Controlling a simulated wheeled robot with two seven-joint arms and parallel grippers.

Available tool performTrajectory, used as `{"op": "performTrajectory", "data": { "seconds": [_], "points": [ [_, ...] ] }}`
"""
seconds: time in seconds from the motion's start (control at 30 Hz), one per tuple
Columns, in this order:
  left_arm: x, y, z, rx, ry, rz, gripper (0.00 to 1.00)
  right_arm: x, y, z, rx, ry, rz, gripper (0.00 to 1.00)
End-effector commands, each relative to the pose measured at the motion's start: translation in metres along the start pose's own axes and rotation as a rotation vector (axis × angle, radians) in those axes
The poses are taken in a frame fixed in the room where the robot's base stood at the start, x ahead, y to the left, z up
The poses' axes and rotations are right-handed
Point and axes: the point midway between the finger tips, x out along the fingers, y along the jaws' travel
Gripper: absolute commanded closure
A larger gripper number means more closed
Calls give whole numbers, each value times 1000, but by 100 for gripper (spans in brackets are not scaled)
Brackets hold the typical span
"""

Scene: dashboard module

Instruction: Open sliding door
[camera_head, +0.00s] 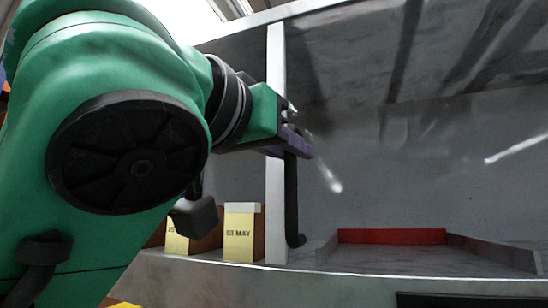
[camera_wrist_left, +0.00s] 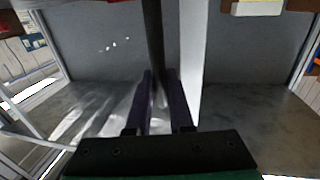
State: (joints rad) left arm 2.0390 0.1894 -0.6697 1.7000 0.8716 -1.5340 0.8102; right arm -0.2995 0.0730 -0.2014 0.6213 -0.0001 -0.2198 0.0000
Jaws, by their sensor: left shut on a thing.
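The sliding door shows a pale upright edge strip (camera_head: 276,190) in the head view, with a black vertical bar handle (camera_head: 291,200) beside it. My left gripper (camera_head: 297,141) has purple fingers closed around the upper part of this handle. In the left wrist view the dark handle (camera_wrist_left: 155,45) runs up between the purple fingers (camera_wrist_left: 162,95), and the pale strip (camera_wrist_left: 193,60) stands just right of them. The arm covers the left part of the head view. I cannot tell clearly how far the door panel reaches. My right gripper is not in view.
Boxes with yellow labels, one reading "03 MAY" (camera_head: 240,235), stand left of the strip on the shelf. A red-backed tray (camera_head: 392,236) lies right of the handle. The shelf's front edge (camera_head: 340,283) runs below. The grey back wall (camera_head: 430,150) is bare.

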Motion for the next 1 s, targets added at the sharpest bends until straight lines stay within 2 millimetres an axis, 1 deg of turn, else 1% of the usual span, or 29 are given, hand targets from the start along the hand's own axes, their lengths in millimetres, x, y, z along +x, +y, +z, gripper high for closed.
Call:
{"op": "performTrajectory", "data": {
  "seconds": [0.03, 0.27, 0.3, 0.33, 0.37, 0.67, 0.77, 0.87, 0.97, 1.0],
  "points": [
    [-1, 1, -3, 0, 9, 2, 100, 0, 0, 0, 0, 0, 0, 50],
    [-2, 1, -3, 0, 10, 3, 100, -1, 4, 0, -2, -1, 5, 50],
    [-2, 1, -3, 0, 11, 3, 69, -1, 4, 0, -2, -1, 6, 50],
    [-2, 1, -3, 0, 10, 3, 57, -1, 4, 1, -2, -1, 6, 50],
    [-2, 1, -3, 0, 10, 3, 50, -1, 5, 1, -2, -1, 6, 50],
    [-1, 0, -1, 0, 5, 2, 50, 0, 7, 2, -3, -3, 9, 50],
    [-10, 1, 0, 0, 7, 1, 50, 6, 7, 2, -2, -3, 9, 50],
    [-30, 1, 4, 1, 9, 3, 50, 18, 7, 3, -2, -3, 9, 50],
    [-59, 2, 5, 1, 11, 3, 50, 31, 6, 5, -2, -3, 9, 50],
    [-72, 2, 5, 1, 11, 3, 50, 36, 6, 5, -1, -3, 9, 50]
  ]
}}
